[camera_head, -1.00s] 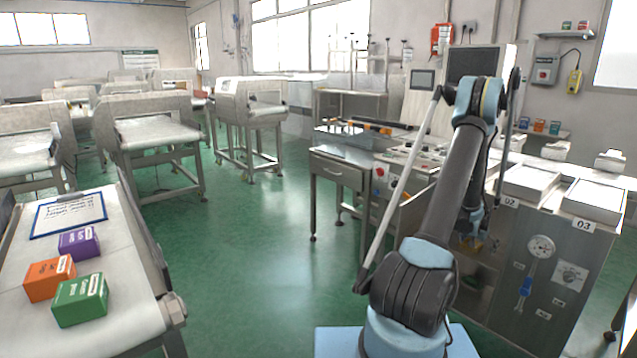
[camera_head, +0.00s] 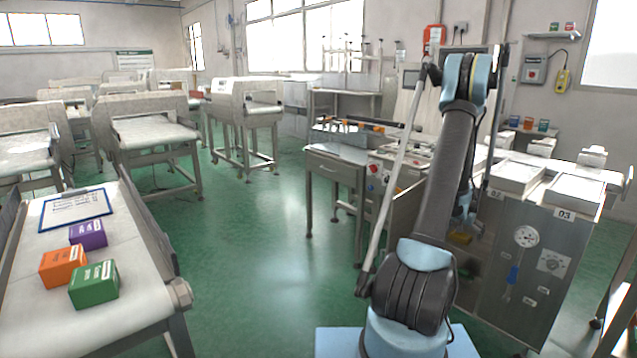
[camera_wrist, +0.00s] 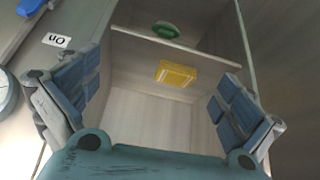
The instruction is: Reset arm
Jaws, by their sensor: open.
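My arm stands at the right of the head view, its upper links raised and its far end hanging down behind the main link. In the wrist view my gripper (camera_wrist: 155,108) is open, with its two blue-padded fingers spread apart and nothing between them. Beyond the fingers is an open compartment with pale walls (camera_wrist: 150,82). A yellow box (camera_wrist: 177,73) is in it, past the fingertips and apart from them. A round green object (camera_wrist: 166,30) lies farther back. In the head view the gripper is mostly hidden by my arm.
A conveyor (camera_head: 137,305) at the left carries a clipboard (camera_head: 76,210) and purple (camera_head: 88,234), orange (camera_head: 62,267) and green (camera_head: 94,285) boxes. A steel cabinet with gauges (camera_head: 545,262) stands close at right. A side table (camera_head: 336,165) is behind my arm. Green floor (camera_head: 255,250) is clear between.

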